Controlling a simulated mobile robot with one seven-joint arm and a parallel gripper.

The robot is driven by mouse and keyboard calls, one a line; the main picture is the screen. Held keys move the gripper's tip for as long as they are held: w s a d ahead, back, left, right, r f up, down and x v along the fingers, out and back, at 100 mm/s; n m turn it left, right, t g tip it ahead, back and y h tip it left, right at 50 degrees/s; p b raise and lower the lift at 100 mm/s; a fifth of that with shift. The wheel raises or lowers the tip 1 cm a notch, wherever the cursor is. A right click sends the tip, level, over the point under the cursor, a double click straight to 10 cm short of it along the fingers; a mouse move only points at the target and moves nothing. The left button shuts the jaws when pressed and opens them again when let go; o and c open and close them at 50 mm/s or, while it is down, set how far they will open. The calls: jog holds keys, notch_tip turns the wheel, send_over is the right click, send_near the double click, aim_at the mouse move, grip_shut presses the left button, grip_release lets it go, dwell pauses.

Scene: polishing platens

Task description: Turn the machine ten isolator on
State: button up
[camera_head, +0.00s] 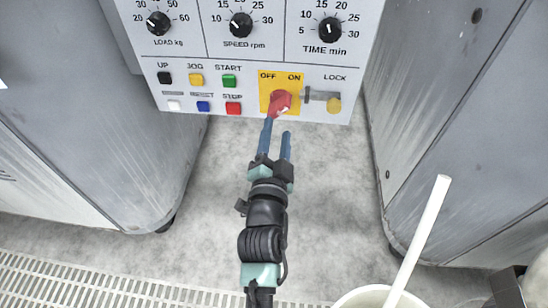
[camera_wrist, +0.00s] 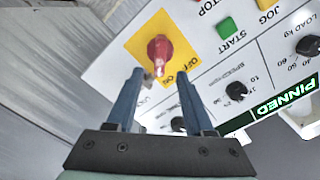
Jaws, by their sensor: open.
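The isolator is a red rotary handle (camera_head: 281,101) on a yellow plate (camera_head: 266,82) marked OFF at left and ON at right, low on the white control panel. I cannot tell surely which mark the handle points to. It also shows in the wrist view (camera_wrist: 159,50), just beyond my fingertips. My gripper (camera_head: 277,126) is open and empty, just below and in front of the handle in the head view. In the wrist view my gripper (camera_wrist: 160,77) has its two blue fingers apart, with the handle between their lines. Contact is not clear. No machine number is readable.
Right of the plate is a grey hasp (camera_head: 318,95) with a yellow piece (camera_head: 334,105) under LOCK. Several push buttons, including green START (camera_head: 229,81) and red STOP (camera_head: 233,108), sit left. Grey cabinets flank the panel. A white bucket (camera_head: 380,297) with a rod stands lower right.

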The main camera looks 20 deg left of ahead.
jog(key=shift+b+v, duration=0.85)
jog(key=shift+v, duration=1.6)
jog(key=w+d+r+t+h+p, duration=0.1)
jog(key=d+r+t, duration=0.1)
jog(key=r, duration=0.7)
jog(key=w+d+r+t+h+p, duration=0.1)
jog(key=w+d+r, duration=0.1)
jog(key=r, duration=0.7)
jog(key=s+d+r+n+t+h+p, duration=0.15)
jog(key=s+d+r, duration=0.25)
jog(key=r, duration=0.7)
jog(key=s+d+r+n+t+h+p, duration=0.1)
jog(key=s+d+r+n+t, duration=0.2)
jog(key=r, duration=0.9)
jog(key=s+d+r+n+t+h+p, duration=0.15)
jog(key=s+d+r, duration=0.25)
jog(key=r, duration=0.7)
notch_tip(320, 180, up, 38)
jog(key=t+y+p, duration=0.1)
jog(key=p, duration=3.6)
jog(key=shift+s+a+p, duration=0.25)
jog(key=shift+s+p, duration=0.05)
jog(key=shift+s, duration=0.15)
jog(key=shift+r, duration=0.1)
